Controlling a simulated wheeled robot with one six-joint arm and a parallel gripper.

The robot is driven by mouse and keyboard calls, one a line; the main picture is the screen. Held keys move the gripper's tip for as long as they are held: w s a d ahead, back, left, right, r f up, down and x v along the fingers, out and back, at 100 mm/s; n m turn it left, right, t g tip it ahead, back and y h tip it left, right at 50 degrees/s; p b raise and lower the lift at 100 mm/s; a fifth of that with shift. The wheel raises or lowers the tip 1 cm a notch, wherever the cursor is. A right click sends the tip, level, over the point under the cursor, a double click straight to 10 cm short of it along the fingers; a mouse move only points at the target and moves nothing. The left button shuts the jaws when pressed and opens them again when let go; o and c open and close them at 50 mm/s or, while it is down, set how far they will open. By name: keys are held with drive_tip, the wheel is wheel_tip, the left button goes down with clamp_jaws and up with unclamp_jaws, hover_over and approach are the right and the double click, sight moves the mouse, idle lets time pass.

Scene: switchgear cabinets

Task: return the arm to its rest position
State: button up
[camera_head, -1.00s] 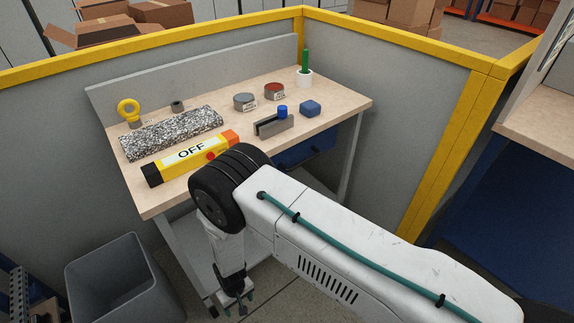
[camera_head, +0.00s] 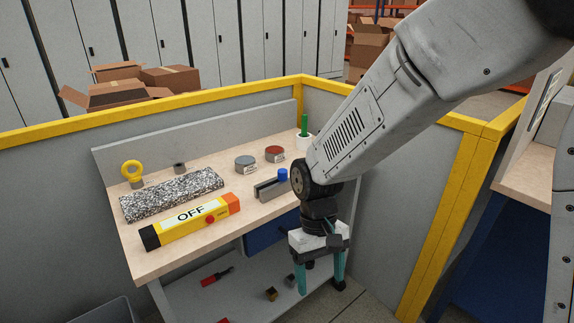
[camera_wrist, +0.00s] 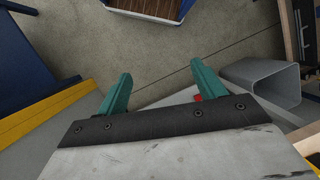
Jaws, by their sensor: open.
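My gripper (camera_head: 322,276) hangs from my arm at the right front of the workbench (camera_head: 152,268) in the head view, pointing down. Its two teal fingers stand apart with nothing between them. In the wrist view my gripper (camera_wrist: 158,88) also shows open and empty, with grey floor beyond the fingertips. My raised arm hides part of the bench's right end and the yellow-topped partition behind it.
Small items lie on the lower shelf (camera_head: 215,300). A grey bin (camera_wrist: 265,80) stands on the floor.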

drive_tip(key=s+d+r+m+t, duration=0.2)
drive_tip(key=s+d+r, duration=0.5)
drive_tip(key=d+r, duration=0.2)
drive_tip(key=s+d+r+m+t, duration=0.3)
drive_tip(key=s+d+r, duration=0.4)
drive_tip(key=d+r, duration=0.2)
drive_tip(key=shift+d+y, duration=0.4)
drive_tip(key=shift+d, duration=0.5)
